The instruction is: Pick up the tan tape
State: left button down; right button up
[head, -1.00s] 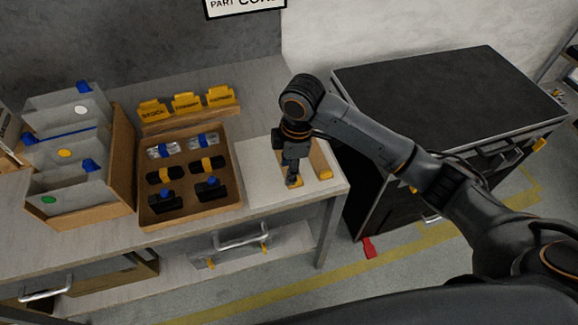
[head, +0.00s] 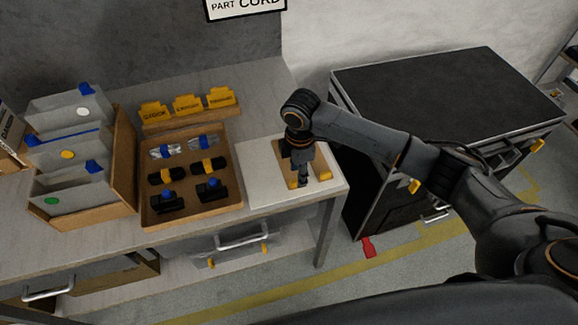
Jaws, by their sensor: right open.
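A flat tan piece (head: 281,158) with yellow blocks at its front corners lies on the white mat (head: 255,185) at the right end of the bench. I cannot tell whether it is the tan tape itself or a holder for it. My right gripper (head: 303,181) points down over the front middle of the tan piece, between the yellow blocks. It is open and hides part of the piece. I cannot tell whether the fingertips touch anything. My left gripper is not in view.
A cardboard tray (head: 226,199) with several black, silver and yellow items sits left of the mat. Yellow labelled tabs (head: 187,104) stand behind it, and a bin (head: 124,160) of grey folders stands further left. A dark cabinet (head: 440,90) is at the right.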

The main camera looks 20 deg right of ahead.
jog(key=f, duration=0.4)
jog(key=shift+w+f+p, duration=0.15)
jog(key=shift+w+p, duration=0.05)
jog(key=shift+p, duration=0.15)
grip_shut()
